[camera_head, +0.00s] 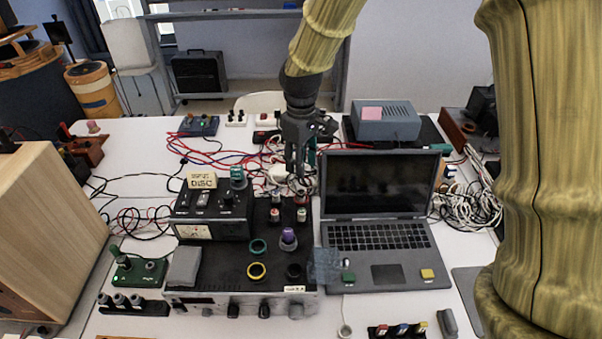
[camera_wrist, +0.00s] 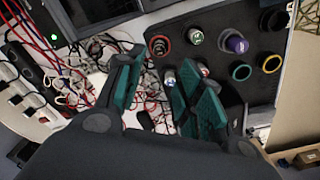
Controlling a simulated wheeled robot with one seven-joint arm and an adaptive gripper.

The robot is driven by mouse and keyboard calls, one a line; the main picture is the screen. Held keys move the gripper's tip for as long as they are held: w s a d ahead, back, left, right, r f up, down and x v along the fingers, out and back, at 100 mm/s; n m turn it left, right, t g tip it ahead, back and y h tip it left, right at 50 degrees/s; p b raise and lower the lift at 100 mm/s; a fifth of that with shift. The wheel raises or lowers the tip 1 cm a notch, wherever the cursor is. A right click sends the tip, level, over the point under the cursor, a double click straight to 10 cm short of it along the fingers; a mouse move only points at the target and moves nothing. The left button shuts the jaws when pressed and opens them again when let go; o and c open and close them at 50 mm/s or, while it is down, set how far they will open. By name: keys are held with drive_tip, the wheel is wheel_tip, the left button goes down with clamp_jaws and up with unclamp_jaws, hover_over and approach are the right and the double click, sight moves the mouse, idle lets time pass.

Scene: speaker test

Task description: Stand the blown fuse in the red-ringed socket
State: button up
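The red-ringed socket (camera_head: 301,199) is at the far right corner of the black panel; it also shows in the wrist view (camera_wrist: 159,45) and looks empty. Several small fuses stand near it: a pale one with a reddish top (camera_head: 275,214), a pale one with a green mark (camera_head: 301,215), and a silvery one (camera_head: 275,198) partly beside my finger in the wrist view (camera_wrist: 169,76). I cannot tell which is blown. My gripper (camera_head: 296,170) is open and empty above the far edge of the panel; its teal-padded fingers (camera_wrist: 158,82) are apart.
The panel also bears a purple cylinder (camera_head: 288,237), a green ring (camera_head: 258,246), a yellow ring (camera_head: 257,271) and a black ring (camera_head: 294,271). A black meter box (camera_head: 212,215) stands left, an open laptop (camera_head: 385,235) right. Tangled cables (camera_wrist: 100,60) lie behind.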

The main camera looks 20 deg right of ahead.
drive_tip(key=shift+r, duration=0.85)
